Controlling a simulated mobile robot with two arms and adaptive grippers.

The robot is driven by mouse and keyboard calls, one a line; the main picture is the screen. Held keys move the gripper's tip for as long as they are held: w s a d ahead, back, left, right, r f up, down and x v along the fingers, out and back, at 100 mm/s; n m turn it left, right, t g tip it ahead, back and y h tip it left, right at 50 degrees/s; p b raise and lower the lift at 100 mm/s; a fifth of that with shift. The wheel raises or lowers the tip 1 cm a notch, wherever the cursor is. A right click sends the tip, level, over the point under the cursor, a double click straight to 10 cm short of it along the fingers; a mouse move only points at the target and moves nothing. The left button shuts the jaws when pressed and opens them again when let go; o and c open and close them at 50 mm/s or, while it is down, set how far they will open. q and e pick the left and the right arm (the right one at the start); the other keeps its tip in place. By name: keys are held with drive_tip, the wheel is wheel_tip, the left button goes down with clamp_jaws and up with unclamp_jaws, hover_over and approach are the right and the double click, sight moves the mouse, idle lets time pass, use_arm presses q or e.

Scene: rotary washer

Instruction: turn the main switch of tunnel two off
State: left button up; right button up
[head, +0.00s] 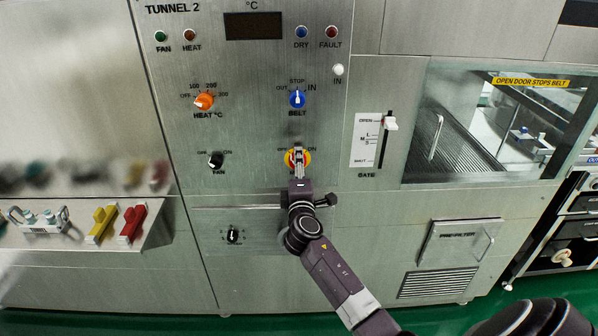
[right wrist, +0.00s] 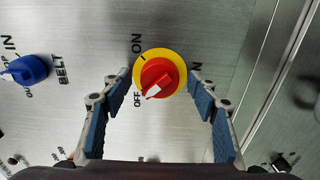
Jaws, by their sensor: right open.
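The main switch of tunnel two is a red knob on a round yellow plate (head: 306,157), low on the panel labelled TUNNEL 2. In the right wrist view the red knob (right wrist: 163,71) is in full sight. Its white pointer points to the lower left, toward the OFF label; the ON label is at the upper left. My right gripper (head: 297,165) is in front of the switch and partly covers it in the head view. Its blue-padded fingers (right wrist: 160,84) are open, one on each side of the knob, with no clear contact. My left gripper is not in view.
The blue BELT knob (head: 297,99) is above the switch, the black FAN knob (head: 216,160) to its left. The orange HEAT knob (head: 204,101) and GATE slider (head: 390,124) are nearby. A lower black knob (head: 233,235) and a shelf with yellow and red items (head: 132,222) are left.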

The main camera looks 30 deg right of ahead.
drive_tip(key=v, duration=1.2)
drive_tip(key=shift+w+f, duration=0.1)
